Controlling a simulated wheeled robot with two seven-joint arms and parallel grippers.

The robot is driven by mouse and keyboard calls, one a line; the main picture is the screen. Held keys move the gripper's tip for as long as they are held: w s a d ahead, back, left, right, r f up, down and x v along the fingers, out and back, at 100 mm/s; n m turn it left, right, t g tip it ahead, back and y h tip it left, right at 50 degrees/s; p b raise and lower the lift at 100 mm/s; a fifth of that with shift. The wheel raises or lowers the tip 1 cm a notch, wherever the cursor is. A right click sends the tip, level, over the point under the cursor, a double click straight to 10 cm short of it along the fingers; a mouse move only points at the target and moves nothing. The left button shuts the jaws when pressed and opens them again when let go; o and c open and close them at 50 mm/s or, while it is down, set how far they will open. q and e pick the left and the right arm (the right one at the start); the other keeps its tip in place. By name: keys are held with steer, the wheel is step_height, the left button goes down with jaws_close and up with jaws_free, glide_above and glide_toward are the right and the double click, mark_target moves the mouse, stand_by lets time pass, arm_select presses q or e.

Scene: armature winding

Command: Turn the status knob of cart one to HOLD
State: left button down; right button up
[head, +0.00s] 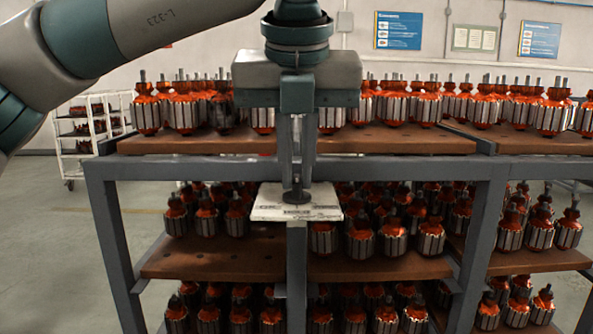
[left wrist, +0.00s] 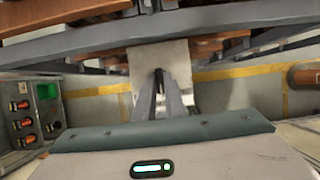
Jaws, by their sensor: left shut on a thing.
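My left gripper (head: 296,190) reaches down in front of the cart in the middle of the head view. Its fingers are shut on the dark status knob (head: 296,196), which stands on a pale plate (head: 268,206) fixed at the cart's front post. The plate bears small dark lettering, too small to read here. The cart (head: 200,162) is a grey metal frame with brown shelves. The right gripper is not in view.
Several copper-wound armatures (head: 182,112) stand on the cart's shelves, behind and beside the gripper. A white rack (head: 85,135) stands at the back left. The floor (head: 60,240) left of the cart is clear. The left wrist view shows a panel with a green screen (left wrist: 46,92).

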arm_select(q)
steer(key=shift+r, duration=0.15)
steer(key=c, duration=1.8)
jaws_free()
